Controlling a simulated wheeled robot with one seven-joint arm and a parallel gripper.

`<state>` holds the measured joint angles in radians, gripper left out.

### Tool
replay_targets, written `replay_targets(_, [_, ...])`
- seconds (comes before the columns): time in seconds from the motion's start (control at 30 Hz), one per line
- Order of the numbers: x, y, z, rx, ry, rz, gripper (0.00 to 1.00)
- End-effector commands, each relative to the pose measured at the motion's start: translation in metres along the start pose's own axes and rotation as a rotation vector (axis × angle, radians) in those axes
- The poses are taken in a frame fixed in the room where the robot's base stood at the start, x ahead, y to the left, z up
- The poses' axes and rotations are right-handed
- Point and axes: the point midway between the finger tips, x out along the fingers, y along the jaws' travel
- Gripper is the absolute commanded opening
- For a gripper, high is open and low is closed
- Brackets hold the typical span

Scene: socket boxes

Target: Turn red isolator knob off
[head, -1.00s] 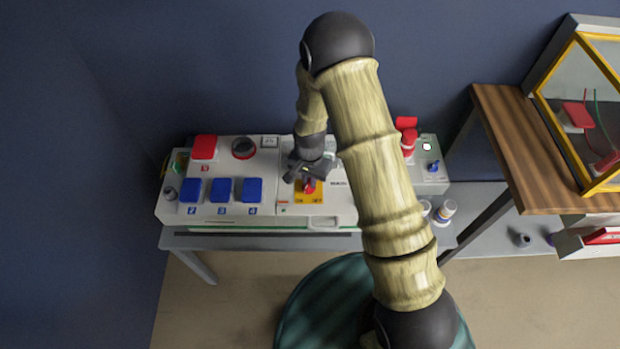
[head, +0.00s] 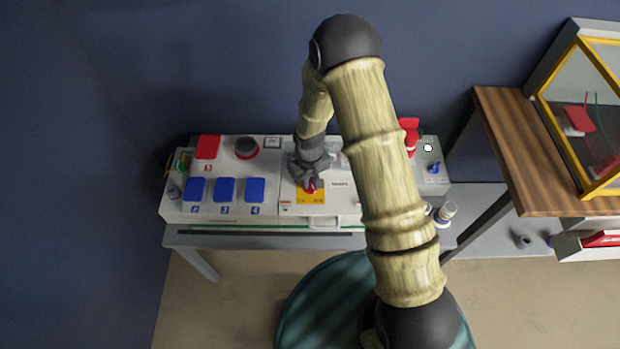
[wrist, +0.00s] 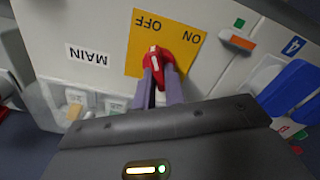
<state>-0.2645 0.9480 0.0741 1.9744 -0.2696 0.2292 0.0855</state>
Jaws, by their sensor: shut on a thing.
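The red isolator knob (wrist: 153,65) sits on a yellow plate (wrist: 138,26) printed ON and OFF, beside a MAIN label (wrist: 88,55), upside down in the wrist view. The knob's white mark points toward the OFF side or between the two words; I cannot tell its exact setting. In the head view the knob (head: 311,188) is partly hidden under my gripper (head: 309,181). In the wrist view the two fingers of my gripper (wrist: 160,80) are shut on the knob from both sides.
The white panel (head: 275,210) also carries several blue covers (head: 225,190), a red cover (head: 207,147) and a round dark knob with a red ring (head: 246,147). A bottle (head: 445,211) stands on the right. A wooden shelf (head: 525,150) and yellow-framed case are further right.

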Motion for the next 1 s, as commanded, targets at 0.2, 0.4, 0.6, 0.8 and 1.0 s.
replay_targets(0.2, [-0.0012,-0.0015,-0.0011,-0.159,0.003,-0.001,0.0])
replay_targets(0.4, [-0.001,-0.0019,-0.0011,-0.246,0.004,0.0,0.0])
replay_targets(0.6, [-0.0009,-0.0021,-0.0011,-0.28,0.004,0.0,0.0])
replay_targets(0.8, [-0.0008,-0.0022,-0.0012,-0.285,0.004,0.0,0.0])
replay_targets(1.0, [-0.0009,-0.0022,-0.0013,-0.284,0.004,0.0,0.2])
